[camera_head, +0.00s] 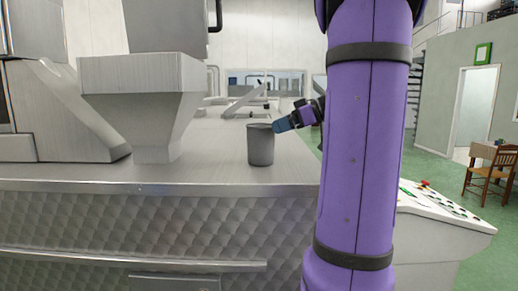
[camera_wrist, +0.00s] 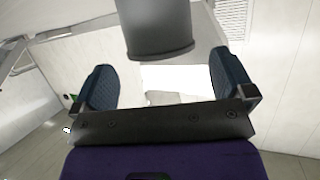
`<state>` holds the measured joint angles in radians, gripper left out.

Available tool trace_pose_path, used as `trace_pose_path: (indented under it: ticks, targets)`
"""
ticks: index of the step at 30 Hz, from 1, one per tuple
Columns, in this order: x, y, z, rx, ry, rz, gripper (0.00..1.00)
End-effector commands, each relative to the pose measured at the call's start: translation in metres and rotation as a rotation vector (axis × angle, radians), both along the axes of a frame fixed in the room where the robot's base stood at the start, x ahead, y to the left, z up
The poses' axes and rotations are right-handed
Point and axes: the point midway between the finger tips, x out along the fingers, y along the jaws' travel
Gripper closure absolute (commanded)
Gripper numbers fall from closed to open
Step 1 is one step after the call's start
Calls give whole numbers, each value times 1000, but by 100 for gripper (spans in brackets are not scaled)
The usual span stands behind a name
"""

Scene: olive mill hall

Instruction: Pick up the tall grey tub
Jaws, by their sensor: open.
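The tall grey tub (camera_head: 261,146) stands upright on the metal counter (camera_head: 215,175), near its front right part. In the wrist view the tub (camera_wrist: 156,28) shows at the top centre, upside down in the picture, beyond the fingertips. My gripper (camera_head: 278,126) is just right of the tub's upper part in the head view. In the wrist view my gripper (camera_wrist: 160,75) has its two blue padded fingers spread wide apart, with nothing between them. Whether a finger touches the tub cannot be told from the head view.
A large metal hopper (camera_head: 145,105) stands on the counter left of the tub. A control panel (camera_head: 445,213) with buttons slopes at the counter's right end. A wooden chair (camera_head: 490,175) stands far right. The counter is bare between hopper and tub.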

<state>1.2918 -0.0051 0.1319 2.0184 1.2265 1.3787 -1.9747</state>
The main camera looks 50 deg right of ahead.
Motion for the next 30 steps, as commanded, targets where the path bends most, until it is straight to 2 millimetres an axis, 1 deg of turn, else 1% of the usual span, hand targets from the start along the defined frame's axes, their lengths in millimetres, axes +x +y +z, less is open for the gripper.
trace_pose_path:
  ticks: [3, 8, 11, 15, 18, 21, 28, 29, 30]
  targets:
    - [11, 5, -5, 2, 1, 0, 0]
    - [18, 7, -8, 2, 1, 0, 0]
    - [29, 11, -10, 1, 1, 1, 0]
    - [48, 17, -14, 2, 1, 1, 0]
    - [57, 20, -19, 3, 2, 0, 0]
    - [62, 22, -21, 2, 2, 0, 0]
    - [63, 23, -21, 1, 2, -1, 0]
    - [63, 23, -21, 1, 2, -1, 7]
    - [63, 23, -21, 1, 2, -1, 16]
